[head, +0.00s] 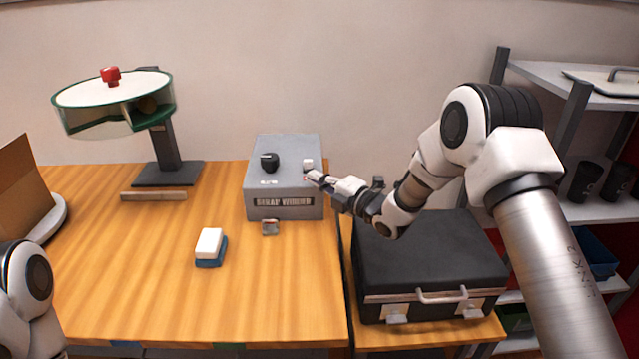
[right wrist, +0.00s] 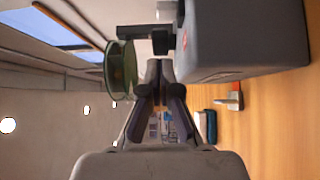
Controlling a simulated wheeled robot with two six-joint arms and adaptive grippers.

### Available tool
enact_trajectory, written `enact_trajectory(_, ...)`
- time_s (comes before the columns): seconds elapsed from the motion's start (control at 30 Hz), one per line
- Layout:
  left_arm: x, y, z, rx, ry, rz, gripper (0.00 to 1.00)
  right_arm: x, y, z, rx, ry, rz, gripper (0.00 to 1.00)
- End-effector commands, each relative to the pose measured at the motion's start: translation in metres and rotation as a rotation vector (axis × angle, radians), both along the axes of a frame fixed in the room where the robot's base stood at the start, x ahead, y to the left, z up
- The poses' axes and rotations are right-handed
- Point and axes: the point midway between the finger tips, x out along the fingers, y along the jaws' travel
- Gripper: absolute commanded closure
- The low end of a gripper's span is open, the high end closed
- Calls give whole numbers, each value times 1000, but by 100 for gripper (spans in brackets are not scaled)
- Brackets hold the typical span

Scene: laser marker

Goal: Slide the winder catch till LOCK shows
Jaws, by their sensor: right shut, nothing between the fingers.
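The grey winder box (head: 284,205) stands at the back of the wooden table, with a label ending in WINDER on its front. On its top are a black knob (head: 269,162), a small white catch (head: 308,163) and a pale mark too small to read. My right gripper (head: 311,176) is shut and empty over the box's right side, close in front of the white catch; I cannot tell if it touches. A bit of red shows by its tips. In the right wrist view the shut fingers (right wrist: 153,68) are beside the grey box (right wrist: 245,35). My left gripper is out of view.
A green-rimmed reel (head: 115,105) on a dark stand is at back left. A white and blue block (head: 210,246) and a small grey piece (head: 270,228) lie in front of the box. A black case (head: 430,260) stands right. The front table is clear.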

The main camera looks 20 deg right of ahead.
Motion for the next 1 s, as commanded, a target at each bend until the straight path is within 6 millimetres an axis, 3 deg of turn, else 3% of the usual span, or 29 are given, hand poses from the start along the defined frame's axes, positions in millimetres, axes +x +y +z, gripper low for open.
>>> enact_trajectory(0.4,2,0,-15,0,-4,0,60,-72,-42,1,6,0,-4,100)
enact_trajectory(0.57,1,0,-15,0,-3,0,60,-80,-45,1,3,-1,-1,100)
enact_trajectory(1.0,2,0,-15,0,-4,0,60,-80,-45,1,3,-1,-1,100)
